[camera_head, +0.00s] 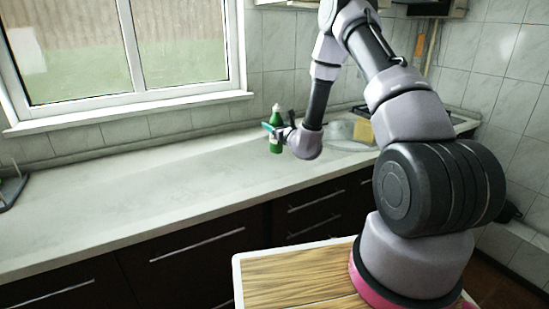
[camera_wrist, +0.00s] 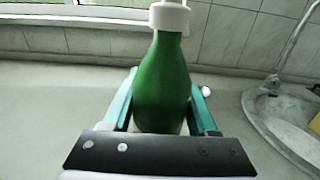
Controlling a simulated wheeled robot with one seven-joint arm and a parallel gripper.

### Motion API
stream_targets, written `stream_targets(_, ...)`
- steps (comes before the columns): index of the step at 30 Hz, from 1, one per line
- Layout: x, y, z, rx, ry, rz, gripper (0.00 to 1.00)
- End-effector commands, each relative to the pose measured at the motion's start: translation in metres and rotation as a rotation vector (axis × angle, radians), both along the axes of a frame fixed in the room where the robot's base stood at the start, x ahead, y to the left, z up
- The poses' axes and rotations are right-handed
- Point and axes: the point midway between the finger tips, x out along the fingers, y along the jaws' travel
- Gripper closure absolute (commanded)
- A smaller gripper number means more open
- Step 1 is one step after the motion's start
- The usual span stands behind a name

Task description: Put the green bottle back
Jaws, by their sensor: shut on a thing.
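The bottle's lower end is hidden there by the dark gripper plate. I cannot tell whether its base touches the counter.
The light grey counter (camera_head: 130,190) is bare to the left of the bottle. A round metal sink (camera_wrist: 285,125) with a tap lies to the right in the wrist view. A yellow block (camera_head: 364,131) is near the sink. A dark object (camera_head: 12,188) stands at the far left.

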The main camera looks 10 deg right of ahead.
Motion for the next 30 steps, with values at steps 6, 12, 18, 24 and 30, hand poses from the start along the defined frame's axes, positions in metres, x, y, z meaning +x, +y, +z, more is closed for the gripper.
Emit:
stream_targets(6, -0.001, 0.0, -0.033, 0.001, 0.001, 0.0, 1.0)
stream_targets(12, -0.001, 0.0, -0.051, 0.0, 0.002, 0.0, 1.0)
stream_targets(18, -0.001, 0.0, -0.077, 0.001, 0.0, 0.0, 1.0)
stream_targets(24, -0.001, 0.0, -0.077, 0.002, -0.002, -0.001, 1.0)
stream_targets(30, -0.001, 0.0, -0.08, 0.0, -0.001, -0.001, 0.26)
